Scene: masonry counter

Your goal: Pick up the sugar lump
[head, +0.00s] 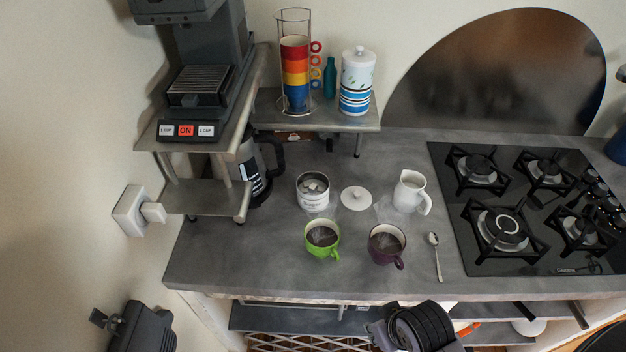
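The sugar lumps (315,186) are pale and lie in an open white pot (313,201) with dark lettering, in the middle of the counter. Single lumps are hard to tell apart. The pot's white lid (356,198) lies flat to its right. My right gripper (415,327) is a black, ringed shape at the bottom edge, in front of the counter and well apart from the pot. Its fingers cannot be made out. A dark grey part (142,328) at the lower left seems to belong to my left arm; no clear finger pair shows there.
A green cup (322,239) and a purple cup (386,244) stand in front of the pot. A spoon (436,257), a white jug (409,192) and the gas hob (530,210) are to the right. A metal shelf (205,199) and coffee machine (205,80) stand at left.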

